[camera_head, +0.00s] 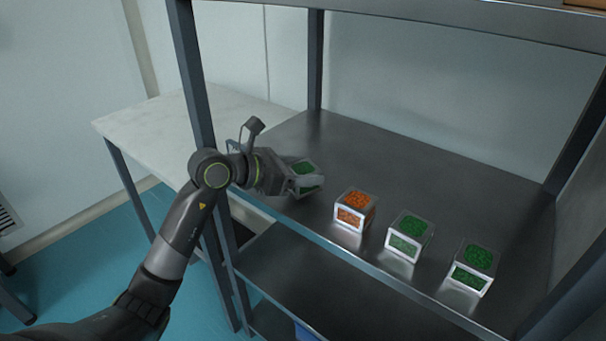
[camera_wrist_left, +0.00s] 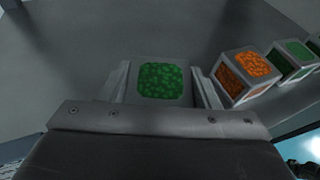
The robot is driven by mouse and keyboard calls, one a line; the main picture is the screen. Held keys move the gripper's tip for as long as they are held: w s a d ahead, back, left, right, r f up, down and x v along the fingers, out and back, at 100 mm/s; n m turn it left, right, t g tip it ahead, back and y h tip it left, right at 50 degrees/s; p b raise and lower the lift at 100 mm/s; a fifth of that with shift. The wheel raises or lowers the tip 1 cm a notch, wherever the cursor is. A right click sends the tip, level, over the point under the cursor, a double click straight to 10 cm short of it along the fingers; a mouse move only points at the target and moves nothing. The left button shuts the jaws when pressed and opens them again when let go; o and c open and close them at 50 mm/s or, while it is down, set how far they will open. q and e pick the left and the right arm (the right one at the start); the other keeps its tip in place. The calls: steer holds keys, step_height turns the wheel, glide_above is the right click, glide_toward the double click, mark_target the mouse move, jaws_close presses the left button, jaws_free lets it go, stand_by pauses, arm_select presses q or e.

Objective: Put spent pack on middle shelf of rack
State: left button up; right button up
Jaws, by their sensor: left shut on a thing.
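My left gripper (camera_head: 304,181) is shut on a green-topped pack (camera_head: 306,167) with a pale frame, at the left end of a steel rack shelf (camera_head: 420,174). In the left wrist view this green pack (camera_wrist_left: 160,82) sits between the two fingers of the gripper (camera_wrist_left: 160,70). I cannot tell whether its base touches the shelf. An orange pack (camera_head: 354,210) stands just right of it. Two more green packs, one (camera_head: 409,236) in the middle and one (camera_head: 473,266) at the right, stand along the front edge. My right gripper is not in view.
A dark upright post (camera_head: 190,75) of the rack stands close to my left arm. Another shelf (camera_head: 480,18) is overhead, and a lower shelf (camera_head: 320,285) lies below. A pale table (camera_head: 150,125) stands at the left. The shelf behind the packs is clear.

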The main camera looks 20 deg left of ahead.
arm_select(q)
steer(key=shift+f, duration=0.55)
steer(key=o, duration=0.6)
steer(key=shift+f, duration=0.15)
steer(key=o, duration=0.5)
steer(key=shift+c, duration=0.2)
steer(key=shift+r, duration=0.25)
steer(key=shift+s+a, duration=0.15)
steer(key=shift+a, duration=0.1)
steer(key=v, duration=1.1)
steer(key=shift+s, duration=0.25)
